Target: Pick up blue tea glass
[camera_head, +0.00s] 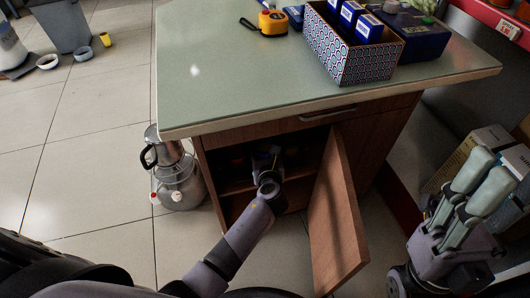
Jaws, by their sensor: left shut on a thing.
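My left arm reaches through the open door of the wooden cabinet (340,222) under the counter. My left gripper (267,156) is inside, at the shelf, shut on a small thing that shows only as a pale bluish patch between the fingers. It fits the blue tea glass, but the gripper and shadow hide most of it. Other small dark reddish shapes stand dimly on the shelf to its left.
The open door stands close right of my left arm. A metal pot (178,175) stands on the floor left of the cabinet. On the countertop (240,75) are a patterned box (352,62) with blue packs and a yellow tape measure (272,22). Cardboard boxes (480,150) stand at right.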

